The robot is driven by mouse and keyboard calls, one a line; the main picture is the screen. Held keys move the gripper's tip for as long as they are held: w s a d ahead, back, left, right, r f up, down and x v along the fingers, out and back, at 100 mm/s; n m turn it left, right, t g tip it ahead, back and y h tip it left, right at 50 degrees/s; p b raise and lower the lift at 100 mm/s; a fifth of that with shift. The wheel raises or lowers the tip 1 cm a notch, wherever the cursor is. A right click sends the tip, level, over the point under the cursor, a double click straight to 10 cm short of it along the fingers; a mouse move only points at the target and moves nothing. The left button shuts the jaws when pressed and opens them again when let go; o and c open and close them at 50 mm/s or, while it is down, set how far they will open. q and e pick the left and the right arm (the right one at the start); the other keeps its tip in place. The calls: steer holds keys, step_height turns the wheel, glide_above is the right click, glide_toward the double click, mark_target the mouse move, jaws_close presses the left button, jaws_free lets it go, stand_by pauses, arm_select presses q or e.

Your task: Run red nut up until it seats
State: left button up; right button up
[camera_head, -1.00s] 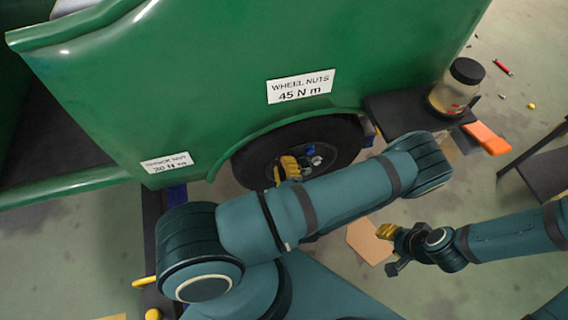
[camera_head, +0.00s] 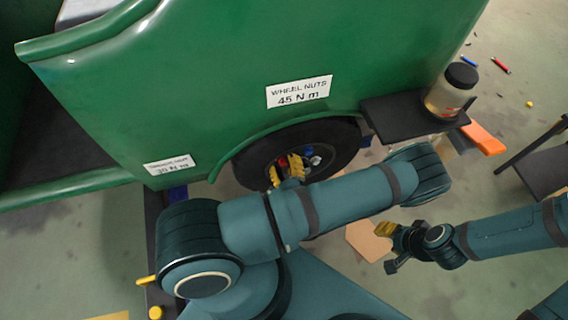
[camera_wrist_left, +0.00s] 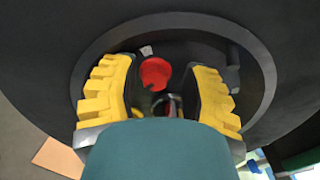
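The red nut (camera_wrist_left: 155,73) sits inside the dark wheel rim, near the middle of the left wrist view. In the head view only a bit of red (camera_head: 283,161) shows beside my yellow fingers. My left gripper (camera_wrist_left: 160,80) reaches into the wheel (camera_head: 338,135) with its two yellow fingers apart, one on each side of the red nut, with visible gaps. It also shows at the hub in the head view (camera_head: 286,170). My right gripper (camera_head: 388,244) is away from the wheel at lower right; its opening is unclear.
A blue nut (camera_head: 308,152) and a pale one (camera_head: 316,160) show at the hub. The green body panel (camera_head: 220,70) overhangs the wheel. A jar (camera_head: 452,90) stands on a dark shelf (camera_head: 405,118) at the right, with an orange piece (camera_head: 484,138) beside it.

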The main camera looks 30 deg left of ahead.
arm_select(q)
steer(key=shift+s, duration=0.25)
stand_by(0.3)
steer(key=v, duration=0.7)
steer(key=shift+s+d, duration=0.15)
steer(key=shift+d, duration=0.25)
